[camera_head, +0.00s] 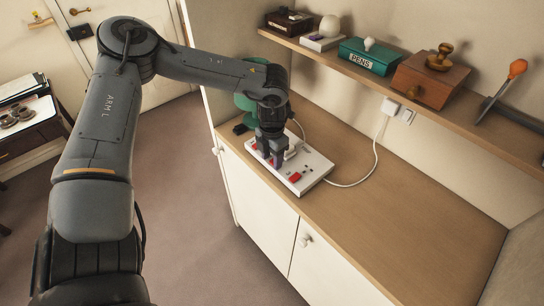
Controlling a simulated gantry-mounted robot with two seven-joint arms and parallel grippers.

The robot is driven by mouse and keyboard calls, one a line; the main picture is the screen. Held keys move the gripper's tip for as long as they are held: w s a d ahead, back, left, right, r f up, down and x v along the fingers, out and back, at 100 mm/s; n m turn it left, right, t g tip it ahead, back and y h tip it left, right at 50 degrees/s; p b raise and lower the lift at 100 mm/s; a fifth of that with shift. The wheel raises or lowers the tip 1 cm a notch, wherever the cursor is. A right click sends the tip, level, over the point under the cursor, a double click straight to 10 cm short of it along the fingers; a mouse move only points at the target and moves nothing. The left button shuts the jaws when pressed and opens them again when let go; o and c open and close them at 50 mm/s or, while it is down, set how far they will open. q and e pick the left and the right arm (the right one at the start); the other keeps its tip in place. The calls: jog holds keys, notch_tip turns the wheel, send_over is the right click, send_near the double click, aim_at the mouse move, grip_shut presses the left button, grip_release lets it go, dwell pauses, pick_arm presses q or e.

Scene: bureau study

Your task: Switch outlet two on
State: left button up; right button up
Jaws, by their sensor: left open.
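A white power strip (318,168) lies on the wooden top of the cabinet. It carries red switches, one showing at its near right end (295,177). A white plug (291,153) sits in the strip, just right of my gripper. My left gripper (270,158) is open and points down over the left part of the strip, with its fingertips close to the switch row. Its fingers partly hide the switches there, and I cannot tell whether they touch. Which switch is outlet two, and its position, cannot be made out. My right gripper is not in view.
A white cord (372,165) runs from the strip to a wall socket (408,116). The cabinet top (420,215) is clear to the right.

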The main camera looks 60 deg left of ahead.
pick_arm(q)
grip_shut()
jog(key=shift+w+a+f+g+b, duration=0.1)
jog(key=shift+w+f+g+b, duration=0.1)
jog(key=shift+g+b, duration=0.65)
jog(key=shift+r, duration=0.15)
jog(key=shift+w+r+g+h, duration=0.2)
jog(key=shift+g+h, duration=0.2)
jog(key=shift+g, duration=0.45)
grip_release()
